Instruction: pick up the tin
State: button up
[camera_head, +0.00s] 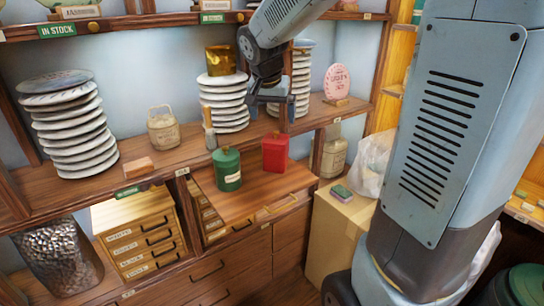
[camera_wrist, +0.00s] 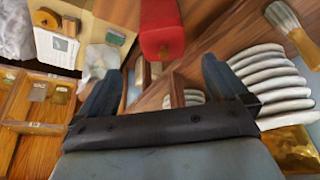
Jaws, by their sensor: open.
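Several tins are in view, and I cannot tell which one the task means. A red tin (camera_head: 275,153) and a green tin with a pale label (camera_head: 228,168) stand on the lower wooden surface. A gold tin (camera_head: 221,61) sits on a plate stack. My gripper (camera_head: 268,108) is open and empty, in front of the shelf, above the red tin. In the wrist view the red tin (camera_wrist: 161,30) is at the top, beyond the gap between the fingers of my gripper (camera_wrist: 160,85). The gold tin (camera_wrist: 292,148) is at the lower right there.
Plate stacks (camera_head: 75,130) line the shelf, with a beige jar (camera_head: 163,130) among them. A brush (camera_head: 209,128) stands at the shelf edge, close to the green tin. A shelf post is near my gripper. A cardboard box (camera_head: 338,225) and plastic bag (camera_head: 373,165) are at right.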

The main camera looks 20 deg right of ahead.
aim_at(276, 140)
jog(key=x, duration=1.4)
jog(key=shift+w+f, duration=0.25)
jog(key=shift+w, duration=0.05)
jog(key=c, duration=0.9)
